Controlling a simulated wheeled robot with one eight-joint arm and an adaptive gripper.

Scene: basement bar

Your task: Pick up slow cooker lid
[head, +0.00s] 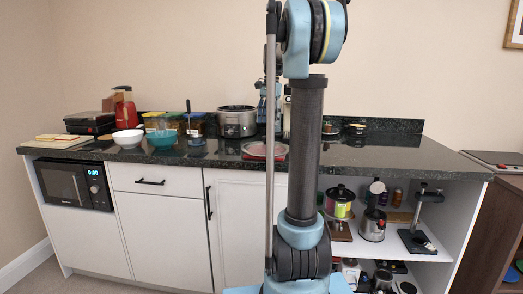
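A silver slow cooker (237,124) with a dark rim stands upright on the dark counter, left of my arm. A flat, dark top shows at its rim, but I cannot tell whether that is the lid or the open pot. A flat round thing with a reddish rim (258,151) lies on the counter in front, partly behind my arm; I cannot tell what it is. The far end of my arm shows as blue parts behind the thin pole, over the counter right of the cooker. My gripper's fingers are not clear there.
A white bowl (128,138), a teal bowl (163,139), jars, a red blender (125,108) and a cutting board (58,141) stand on the left counter. The right counter (395,157) is mostly clear. Pots, including a lidded one (340,207), fill the open shelves below.

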